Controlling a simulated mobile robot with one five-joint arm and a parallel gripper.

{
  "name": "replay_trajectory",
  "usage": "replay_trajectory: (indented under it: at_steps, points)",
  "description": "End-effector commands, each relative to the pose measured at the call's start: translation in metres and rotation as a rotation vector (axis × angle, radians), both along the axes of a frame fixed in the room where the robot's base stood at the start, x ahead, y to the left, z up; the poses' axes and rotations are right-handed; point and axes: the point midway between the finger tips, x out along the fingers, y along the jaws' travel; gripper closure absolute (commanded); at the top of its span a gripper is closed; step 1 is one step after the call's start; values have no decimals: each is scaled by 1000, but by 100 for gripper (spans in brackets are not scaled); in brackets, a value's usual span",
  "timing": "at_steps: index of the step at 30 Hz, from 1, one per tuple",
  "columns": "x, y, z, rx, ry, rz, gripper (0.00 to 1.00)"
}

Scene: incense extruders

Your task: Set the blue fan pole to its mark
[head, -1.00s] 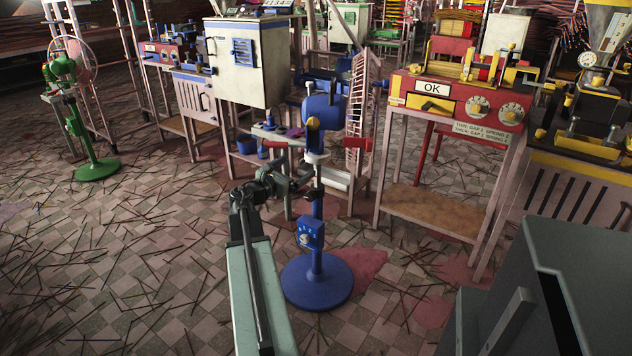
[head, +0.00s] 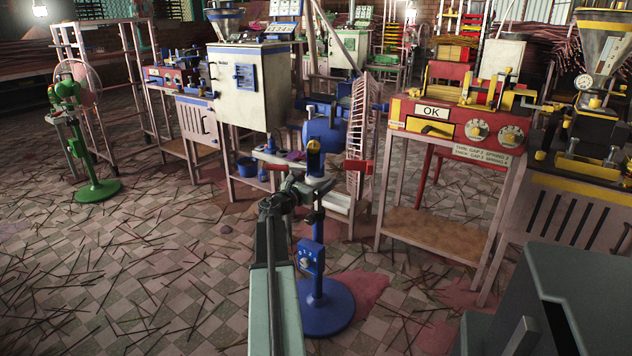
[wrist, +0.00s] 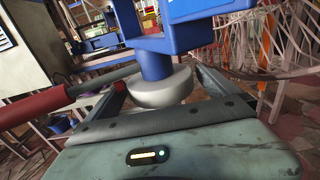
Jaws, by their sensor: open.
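The blue fan (head: 322,133) stands upright on a round blue base (head: 326,308). Its pole (head: 318,232) carries a blue dial box (head: 311,257), and a pale collar (head: 316,182) sits below the fan's blue body. The fan cage (head: 360,125) shows almost edge-on. My gripper (head: 304,193) is at the upper pole, just below the collar in the head view. In the wrist view, the open jaws (wrist: 165,92) lie either side of the pale collar (wrist: 160,88), with the blue neck above it. I cannot tell whether they touch it. I cannot make out a mark on the pole.
A red-handled bar (wrist: 45,103) juts left of the collar. A red machine (head: 455,125) with an OK sign stands on a bench to the right. A green fan (head: 85,150) stands far left. Thin sticks litter the open floor (head: 150,270).

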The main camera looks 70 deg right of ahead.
Motion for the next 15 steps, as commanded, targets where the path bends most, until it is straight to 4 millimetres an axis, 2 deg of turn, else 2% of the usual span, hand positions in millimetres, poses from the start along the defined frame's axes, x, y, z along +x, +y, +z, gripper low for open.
replay_trajectory:
  at_steps: [1, 2, 11, 12, 15]
  points:
    - [0, 0, 0, 0, 0, 0, 0]
    - [0, 0, 0, 0, 0, 0, 6]
    - [0, 0, 0, 0, 0, 0, 89]
    - [0, 0, 0, 0, 0, 0, 95]
    - [0, 0, -3, 0, -1, 0, 95]
